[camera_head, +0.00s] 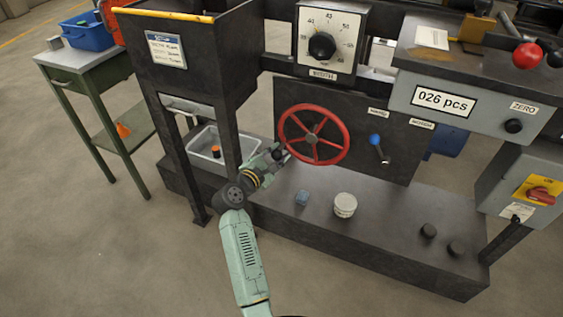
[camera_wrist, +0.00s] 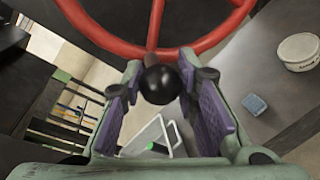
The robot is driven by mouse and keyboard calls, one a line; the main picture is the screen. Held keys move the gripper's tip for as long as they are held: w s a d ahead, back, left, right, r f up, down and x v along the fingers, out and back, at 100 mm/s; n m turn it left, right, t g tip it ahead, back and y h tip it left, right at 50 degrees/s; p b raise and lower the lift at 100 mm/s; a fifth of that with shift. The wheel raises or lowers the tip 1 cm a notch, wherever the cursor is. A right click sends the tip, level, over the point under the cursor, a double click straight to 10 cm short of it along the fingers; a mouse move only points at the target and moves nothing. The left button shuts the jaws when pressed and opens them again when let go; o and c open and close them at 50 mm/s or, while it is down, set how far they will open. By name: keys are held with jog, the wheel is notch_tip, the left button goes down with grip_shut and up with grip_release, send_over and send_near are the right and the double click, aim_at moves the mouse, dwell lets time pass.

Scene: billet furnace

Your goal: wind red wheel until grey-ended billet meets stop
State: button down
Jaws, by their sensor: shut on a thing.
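The red wheel (camera_head: 312,138) is mounted upright on the dark panel of the machine. Its rim also crosses the top of the wrist view (camera_wrist: 208,40). My gripper (camera_head: 281,152) is at the wheel's lower left rim. In the wrist view, a black ball knob (camera_wrist: 160,84) on a short stem at the rim sits between the purple pads of my gripper (camera_wrist: 163,92), which is shut on it. I cannot make out a grey-ended billet or a stop in either view.
Right of the wheel is a blue-knobbed lever (camera_head: 376,140). Below, a blue block (camera_head: 302,198) and a pale round tin (camera_head: 345,205) stand on the dark ledge (camera_head: 380,240). A grey tray (camera_head: 204,160) is at left. A dial (camera_head: 322,46) is above.

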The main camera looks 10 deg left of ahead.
jog(key=shift+w+a+r+m+y, duration=0.15)
jog(key=shift+a+r+m, duration=0.1)
jog(key=shift+r+m, duration=0.25)
jog(key=shift+a+r+m+y, duration=0.15)
jog(key=shift+a+r+m, duration=0.1)
jog(key=shift+r+m, duration=0.25)
jog(key=shift+r, duration=0.1)
jog(key=c, duration=1.2)
grip_release()
jog(key=shift+d, duration=0.1)
jog(key=v, duration=1.2)
jog(key=shift+f, duration=0.2)
